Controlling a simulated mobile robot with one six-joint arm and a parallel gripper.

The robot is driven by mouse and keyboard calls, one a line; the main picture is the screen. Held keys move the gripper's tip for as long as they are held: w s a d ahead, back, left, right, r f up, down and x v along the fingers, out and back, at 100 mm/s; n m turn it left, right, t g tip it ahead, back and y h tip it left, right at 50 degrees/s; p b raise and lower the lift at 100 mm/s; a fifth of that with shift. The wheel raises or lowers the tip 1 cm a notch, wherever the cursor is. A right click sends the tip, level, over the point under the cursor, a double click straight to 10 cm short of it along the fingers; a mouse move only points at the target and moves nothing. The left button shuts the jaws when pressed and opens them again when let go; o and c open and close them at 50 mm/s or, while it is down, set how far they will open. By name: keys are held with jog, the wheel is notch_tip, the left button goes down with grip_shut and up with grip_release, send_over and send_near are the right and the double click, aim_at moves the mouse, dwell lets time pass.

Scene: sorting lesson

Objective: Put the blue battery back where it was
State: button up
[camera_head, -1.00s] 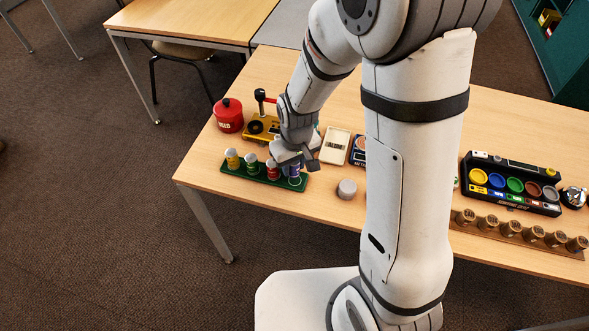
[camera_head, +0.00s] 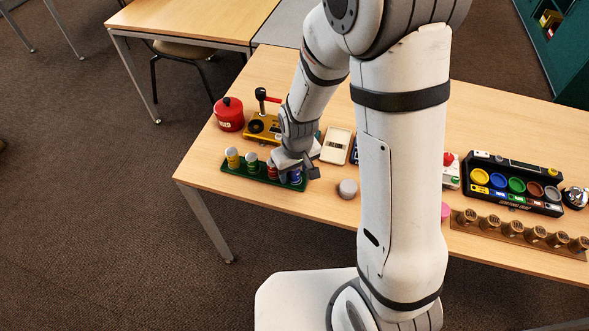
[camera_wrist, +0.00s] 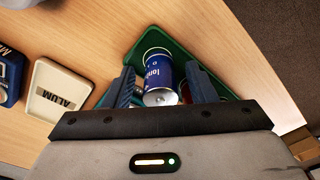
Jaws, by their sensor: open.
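The blue battery (camera_wrist: 158,76) is between the two open fingers of my gripper (camera_wrist: 166,84) in the wrist view, over the green tray (camera_wrist: 136,56). Small gaps seem to show beside the battery; whether a finger touches it I cannot tell. In the head view my gripper (camera_head: 294,170) is low over the right end of the green tray (camera_head: 228,171), and the blue battery (camera_head: 296,178) shows partly beneath it. A yellow battery (camera_head: 233,158), a green battery (camera_head: 252,162) and a partly hidden red battery (camera_head: 272,172) stand in the tray to the left.
Behind are a red pot (camera_head: 229,114), a yellow device (camera_head: 262,128) with a lever and a cream box (camera_head: 336,146). A black case of coloured cups (camera_head: 512,184) and a rack of brown jars (camera_head: 519,233) are farther right.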

aim_at(297, 175)
jog(key=shift+r, duration=0.1)
notch_tip(297, 175, up, 12)
jog(key=s+p, duration=0.1)
jog(key=p, duration=0.1)
jog(key=s+d+r+m+t, duration=0.1)
jog(key=s+d+r+m, duration=0.4)
jog(key=s+d+r, duration=0.5)
jog(key=shift+s+d+r+t, duration=0.15)
jog(key=shift+s+d+t, duration=0.15)
jog(key=shift+s+d, duration=0.6)
jog(key=shift+w+d, duration=0.25)
jog(key=shift+w, duration=0.05)
